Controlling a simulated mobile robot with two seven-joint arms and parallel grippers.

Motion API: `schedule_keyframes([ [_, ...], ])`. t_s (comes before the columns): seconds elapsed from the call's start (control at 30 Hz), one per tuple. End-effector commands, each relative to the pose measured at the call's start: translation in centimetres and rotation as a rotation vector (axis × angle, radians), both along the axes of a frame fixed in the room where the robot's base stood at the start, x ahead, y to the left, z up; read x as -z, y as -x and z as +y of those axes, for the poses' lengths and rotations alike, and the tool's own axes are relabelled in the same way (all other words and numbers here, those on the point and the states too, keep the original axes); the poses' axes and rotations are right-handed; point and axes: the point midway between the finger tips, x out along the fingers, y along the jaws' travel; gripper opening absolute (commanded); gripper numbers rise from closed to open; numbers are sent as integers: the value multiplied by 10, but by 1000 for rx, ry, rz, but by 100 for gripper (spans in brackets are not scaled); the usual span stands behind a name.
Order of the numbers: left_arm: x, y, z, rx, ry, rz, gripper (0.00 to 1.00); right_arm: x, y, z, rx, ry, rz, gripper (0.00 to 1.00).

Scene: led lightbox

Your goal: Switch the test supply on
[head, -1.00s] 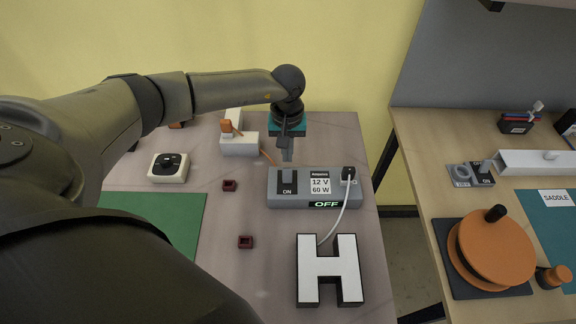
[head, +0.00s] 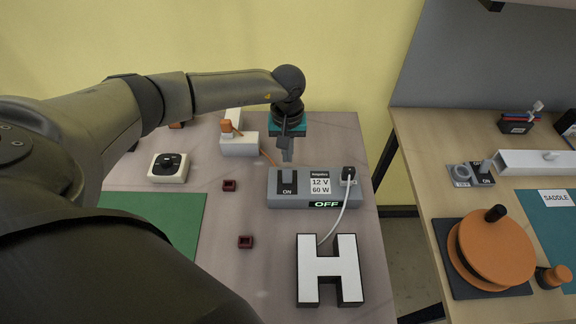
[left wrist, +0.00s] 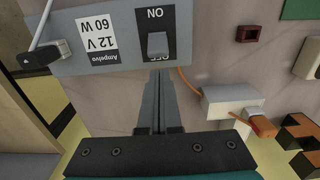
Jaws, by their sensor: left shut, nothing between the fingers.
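The test supply (head: 280,201) is a grey box on the left table, with a label reading 12 V 60 W and a display that reads OFF. Its grey rocker switch (head: 288,176) sits on a black plate marked ON on the near side; the switch also shows in the left wrist view (left wrist: 158,44), where OFF is partly hidden behind it. My left gripper (head: 287,158) is shut and empty, pointing down just behind the switch. In the left wrist view its fingertips (left wrist: 159,72) are close to the switch's OFF end; I cannot tell whether they touch. My right gripper is not in view.
A white cable runs from a plug (head: 348,174) on the supply to a white letter H (head: 329,268) in front. Small dark red blocks (head: 245,242), a white socket box (head: 168,168) and a green mat (head: 170,220) lie left. A second table (head: 445,150) stands right, beyond a gap.

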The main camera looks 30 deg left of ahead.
Motion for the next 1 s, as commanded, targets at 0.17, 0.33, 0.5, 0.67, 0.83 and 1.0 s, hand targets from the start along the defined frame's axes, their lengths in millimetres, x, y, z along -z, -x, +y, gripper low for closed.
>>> schedule_keyframes([
  [0.17,-1,7,-4,2,0,1,0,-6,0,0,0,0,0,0],
  [0.33,-1,14,-8,2,0,1,0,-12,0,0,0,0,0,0],
  [0.5,0,22,-13,2,-1,3,0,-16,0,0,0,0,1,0],
  [0.67,0,27,-16,0,0,0,0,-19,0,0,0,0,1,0],
  [0.83,1,24,-14,0,-1,0,0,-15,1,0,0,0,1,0],
  [1.0,2,18,-11,-1,-3,-1,0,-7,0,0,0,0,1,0],
])
